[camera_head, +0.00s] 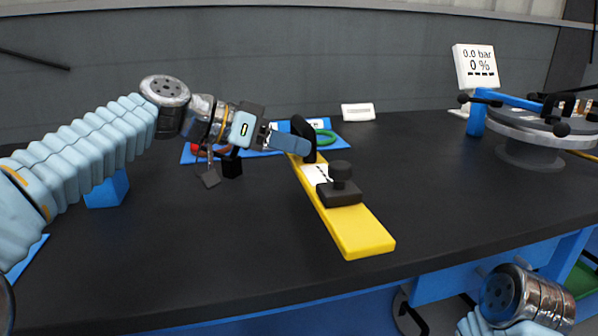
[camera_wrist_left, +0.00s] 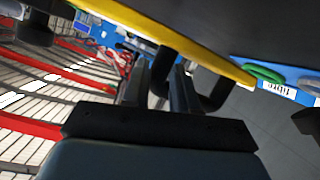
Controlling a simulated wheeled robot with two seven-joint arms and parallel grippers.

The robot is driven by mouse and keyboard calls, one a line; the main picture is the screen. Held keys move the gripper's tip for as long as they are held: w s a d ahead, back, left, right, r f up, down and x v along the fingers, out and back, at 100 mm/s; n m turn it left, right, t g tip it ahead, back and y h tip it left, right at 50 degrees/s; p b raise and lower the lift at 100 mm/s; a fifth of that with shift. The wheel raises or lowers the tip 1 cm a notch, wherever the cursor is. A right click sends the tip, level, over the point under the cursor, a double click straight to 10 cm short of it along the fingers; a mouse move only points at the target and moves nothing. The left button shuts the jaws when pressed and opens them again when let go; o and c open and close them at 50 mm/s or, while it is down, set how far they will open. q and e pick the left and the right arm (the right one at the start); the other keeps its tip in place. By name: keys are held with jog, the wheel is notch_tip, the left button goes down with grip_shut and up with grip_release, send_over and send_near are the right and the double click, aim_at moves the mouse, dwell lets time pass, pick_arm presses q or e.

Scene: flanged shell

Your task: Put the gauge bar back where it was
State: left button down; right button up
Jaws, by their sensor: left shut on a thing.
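The gauge bar is a long yellow bar (camera_head: 348,226) with a black arched handle near its far end and a black block with a knob (camera_head: 340,186) near its middle. It lies slantwise over the black table, its near end pointing toward the front edge. I cannot tell whether it touches the table. My left gripper (camera_head: 299,142) is shut on the black handle. The left wrist view shows the fingers (camera_wrist_left: 160,88) at the handle loop, with the yellow bar (camera_wrist_left: 195,48) beyond. My right gripper is out of view; only part of that arm shows at the lower right.
A blue mat (camera_head: 331,144) with a green ring (camera_head: 324,137) and a white label lies behind the bar. A blue block (camera_head: 107,190) stands at left. A white display (camera_head: 475,67) and a round flanged shell (camera_head: 535,125) with a blue arm stand at right. Black table right of the bar is clear.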

aim_at(297, 160)
pick_arm(q)
jog(key=shift+w+d+f, duration=0.25)
jog(key=shift+w+f, duration=0.25)
jog(key=shift+f, duration=0.1)
jog(key=shift+w+d+f, duration=0.25)
jog(key=shift+w+f, duration=0.2)
jog(key=shift+f, duration=0.15)
notch_tip(297, 160, down, 3)
jog(key=shift+w+f+b, duration=0.15)
jog(key=shift+f+b, duration=0.05)
jog(key=shift+b, duration=0.15)
jog(key=c, duration=0.9)
grip_release()
jog(key=shift+o, duration=0.2)
jog(key=v, duration=1.1)
jog(key=shift+a, duration=0.3)
jog(key=shift+a+r, duration=0.1)
jog(key=shift+s, duration=0.25)
